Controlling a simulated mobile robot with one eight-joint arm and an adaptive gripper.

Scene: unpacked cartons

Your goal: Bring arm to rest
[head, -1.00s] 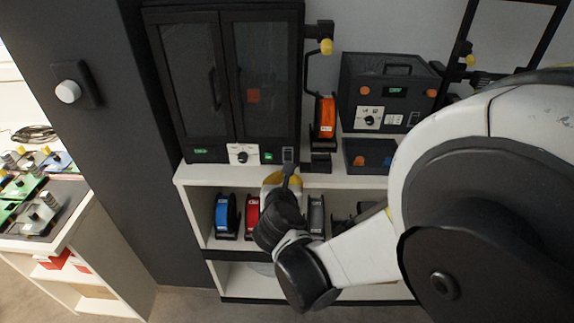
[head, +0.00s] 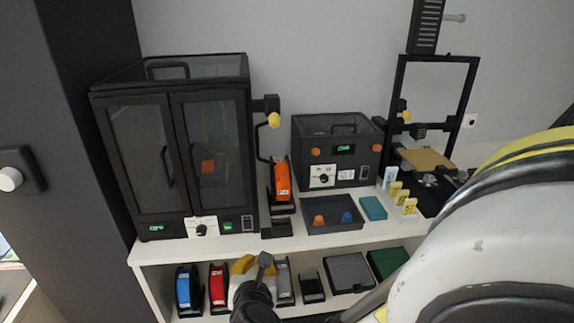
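My arm (head: 500,235) fills the lower right of the head view. My gripper (head: 265,260) is at the lower middle, in front of the white shelf's (head: 160,252) front edge and the row of spools below. Its dark fingers are seen nearly end-on, so I cannot tell whether they are apart. No held object is visible. The wrist runs off the bottom edge, and the arm hides the right end of the shelf.
A black glass-doored cabinet (head: 150,160), a black control box (head: 340,160), a tray (head: 332,225) and a frame-type printer (head: 430,155) stand on the shelf top. Blue (head: 187,290) and red (head: 218,288) spools sit below. A dark pillar (head: 90,50) is at left.

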